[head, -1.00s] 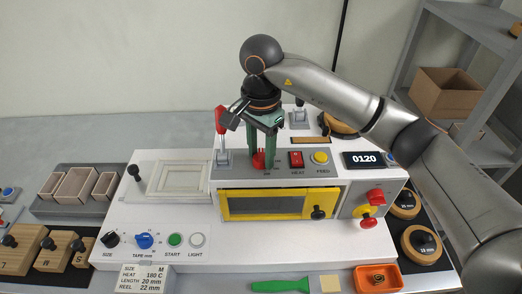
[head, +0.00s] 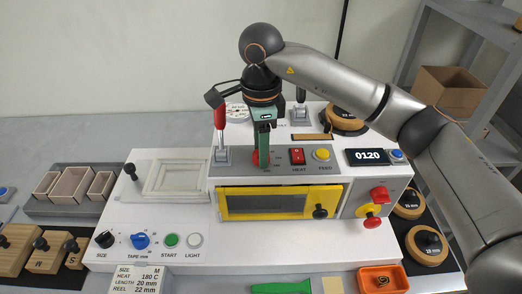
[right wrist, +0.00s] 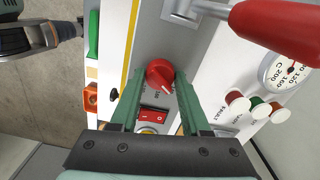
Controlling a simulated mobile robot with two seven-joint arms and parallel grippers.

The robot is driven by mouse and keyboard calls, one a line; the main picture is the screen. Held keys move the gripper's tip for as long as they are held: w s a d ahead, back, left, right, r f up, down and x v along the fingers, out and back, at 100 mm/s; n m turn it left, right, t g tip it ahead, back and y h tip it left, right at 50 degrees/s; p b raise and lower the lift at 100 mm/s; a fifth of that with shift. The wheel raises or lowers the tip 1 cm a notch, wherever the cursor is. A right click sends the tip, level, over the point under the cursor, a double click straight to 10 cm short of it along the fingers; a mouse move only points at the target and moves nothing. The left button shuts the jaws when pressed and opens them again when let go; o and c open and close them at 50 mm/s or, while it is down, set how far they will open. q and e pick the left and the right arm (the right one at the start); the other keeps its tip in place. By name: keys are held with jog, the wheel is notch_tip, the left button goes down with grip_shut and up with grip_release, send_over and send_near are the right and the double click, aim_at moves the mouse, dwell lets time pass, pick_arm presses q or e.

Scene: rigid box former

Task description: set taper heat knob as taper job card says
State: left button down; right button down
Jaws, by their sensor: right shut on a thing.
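The job card (head: 140,279) at the front reads SIZE M, HEAT 180 C, LENGTH 20 mm, REEL 22 mm. The red knob (right wrist: 160,73) sits on the grey panel, left of the red HEAT switch (head: 297,157) in the head view. Its white pointer line shows in the right wrist view; its scale marks are mostly hidden or too small. My right gripper (head: 262,150) points down from above, shut on the knob, which it partly hides in the head view.
A red-handled lever (head: 221,140) stands close left of my right gripper. A round gauge (right wrist: 290,70) marked C is behind. The display (head: 367,157) reads 0120. The yellow FEED button (head: 322,154) is right of the switch. An orange bin (head: 381,278) is at front right.

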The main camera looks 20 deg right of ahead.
jog(key=m+b, duration=0.1)
jog(key=m, duration=0.2)
jog(key=shift+m, duration=0.4)
jog(key=m+b, duration=0.1)
jog(key=m, duration=0.3)
jog(key=m+b, duration=0.1)
jog(key=m, duration=0.4)
jog(key=shift+m, duration=1.9)
jog(key=shift+r, duration=0.1)
jog(key=shift+c, duration=1.8)
grip_release()
